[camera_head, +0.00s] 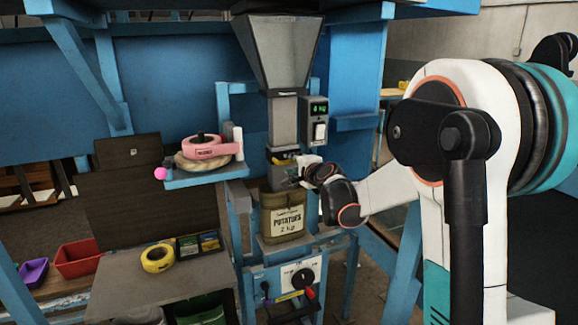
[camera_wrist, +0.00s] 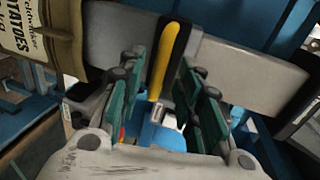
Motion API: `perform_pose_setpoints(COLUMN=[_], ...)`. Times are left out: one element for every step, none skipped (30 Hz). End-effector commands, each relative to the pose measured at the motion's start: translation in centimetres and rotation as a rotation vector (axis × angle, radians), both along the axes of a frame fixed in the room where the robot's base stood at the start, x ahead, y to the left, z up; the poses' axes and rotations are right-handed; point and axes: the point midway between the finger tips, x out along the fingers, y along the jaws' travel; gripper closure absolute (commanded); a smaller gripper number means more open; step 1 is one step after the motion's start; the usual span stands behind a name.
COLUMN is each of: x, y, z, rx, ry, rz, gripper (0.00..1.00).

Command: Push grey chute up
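The grey chute (camera_head: 283,118) runs straight down from under the grey hopper (camera_head: 278,50). Low on it is a dark band with a yellow handle (camera_head: 283,161). The chute (camera_wrist: 240,68) lies across the wrist view, with the yellow handle (camera_wrist: 169,60) in front of it. My gripper (camera_head: 300,176) is at the chute's lower end, just above the sack. In the wrist view its green-padded fingers (camera_wrist: 160,82) stand apart on both sides of the handle, with gaps showing. A potato sack (camera_head: 284,218) is under the chute's lower end; its mouth is partly hidden.
A display box (camera_head: 315,120) with green digits is right of the chute. A blue shelf (camera_head: 205,176) with sewing thread or tape rolls is at left. A yellow tape roll (camera_head: 158,258) lies on the grey table (camera_head: 125,285). A panel with a dial (camera_head: 302,277) is below the sack.

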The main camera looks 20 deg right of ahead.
Motion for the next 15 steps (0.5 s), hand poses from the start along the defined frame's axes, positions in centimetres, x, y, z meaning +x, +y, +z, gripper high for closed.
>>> perform_pose_setpoints(x=[0.9, 1.4, 2.0, 2.3, 2.7, 3.1, 3.4, 3.6, 3.8, 4.0, 4.1, 4.2, 4.2, 4.2, 4.3], y=[0.0, 0.1, 0.1, 0.1, 0.1, 0.1, 0.1, 0.1, 0.1, 0.2, 0.2, 0.2, 0.2, 0.2, 0.2], z=[-0.3, -0.4, -0.6, -0.6, -0.7, -0.8, -0.8, -0.8, -0.9, -0.9, -0.9, -0.9, -0.9, -0.9, -0.9], rx=[0.000, 0.000, 0.000, -0.001, -0.001, -0.001, -0.001, -0.001, 0.000, 0.000, 0.000, 0.000, 0.000, 0.000, 0.000], ry=[0.000, 0.000, -0.001, 0.000, 0.000, 0.000, 0.000, 0.000, 0.000, 0.000, 0.000, 0.000, 0.000, 0.000, 0.000], rz=[0.000, 0.000, 0.000, 0.000, 0.000, 0.000, 0.000, 0.000, 0.000, 0.000, 0.000, 0.000, 0.000, 0.000, 0.000], gripper=[0.68, 0.68, 0.68, 0.68, 0.68, 0.68, 0.68, 0.68, 0.68, 0.68, 0.68, 0.68, 0.68, 0.68, 0.68])
